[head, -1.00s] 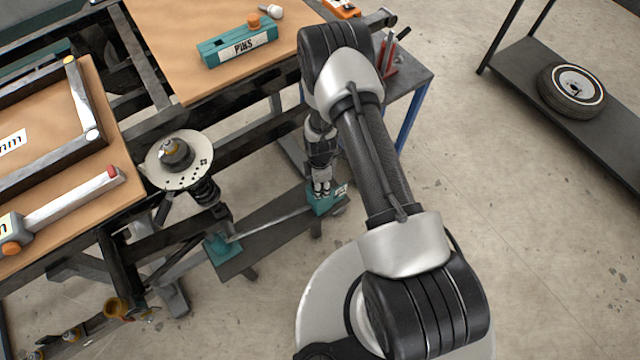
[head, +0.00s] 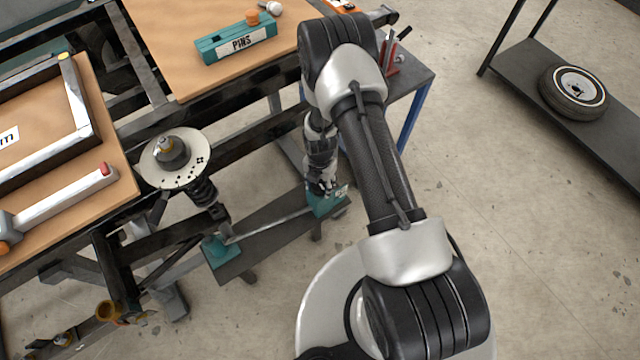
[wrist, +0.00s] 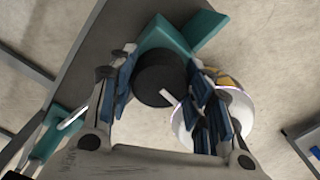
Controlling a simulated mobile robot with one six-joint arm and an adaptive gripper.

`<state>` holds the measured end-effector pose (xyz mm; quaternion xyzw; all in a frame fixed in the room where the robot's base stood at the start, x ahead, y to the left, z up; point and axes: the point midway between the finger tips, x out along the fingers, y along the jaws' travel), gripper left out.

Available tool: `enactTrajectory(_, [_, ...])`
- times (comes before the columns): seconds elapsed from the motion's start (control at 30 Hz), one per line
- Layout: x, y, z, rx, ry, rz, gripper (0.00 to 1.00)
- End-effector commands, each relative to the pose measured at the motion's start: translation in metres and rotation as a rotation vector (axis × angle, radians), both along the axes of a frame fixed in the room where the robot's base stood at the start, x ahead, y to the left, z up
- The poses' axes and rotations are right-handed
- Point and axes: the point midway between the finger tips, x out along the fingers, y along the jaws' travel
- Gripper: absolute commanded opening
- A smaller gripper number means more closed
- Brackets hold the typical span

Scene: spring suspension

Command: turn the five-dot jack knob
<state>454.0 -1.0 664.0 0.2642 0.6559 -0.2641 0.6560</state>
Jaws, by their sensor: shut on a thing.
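The jack knob is a dark round knob (wrist: 160,78) with a pale line on it, seen in the wrist view at the teal end block (wrist: 205,32) of the jack. My gripper (wrist: 163,85) is shut on the knob, with one finger on each side. In the head view my gripper (head: 321,184) is at the right teal block (head: 327,203), and the knob is hidden under it. The jack's other teal block (head: 218,246) is at the lower left, joined by a pale rod. I cannot make out any dots.
A brake disc and hub (head: 174,158) stands left of the jack, above a spring. A teal PINS box (head: 236,45) lies on the wooden bench top. A wheel (head: 573,92) rests on a dark shelf at the right. Open floor lies right of my arm.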

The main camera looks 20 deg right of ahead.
Motion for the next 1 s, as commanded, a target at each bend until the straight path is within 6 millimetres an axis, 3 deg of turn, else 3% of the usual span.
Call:
enactTrajectory(0.33, [-0.0005, 0.0003, -0.0003, 0.000, 0.001, 0.155, 0.22])
enactTrajectory(0.9, [-0.0008, 0.0003, -0.0003, 0.001, 0.002, 0.186, 0.22])
enactTrajectory(0.93, [-0.0009, 0.0003, -0.0003, 0.001, 0.002, 0.186, 0.46])
enactTrajectory(1.0, [-0.0008, 0.0003, -0.0003, 0.001, 0.002, 0.186, 0.51])
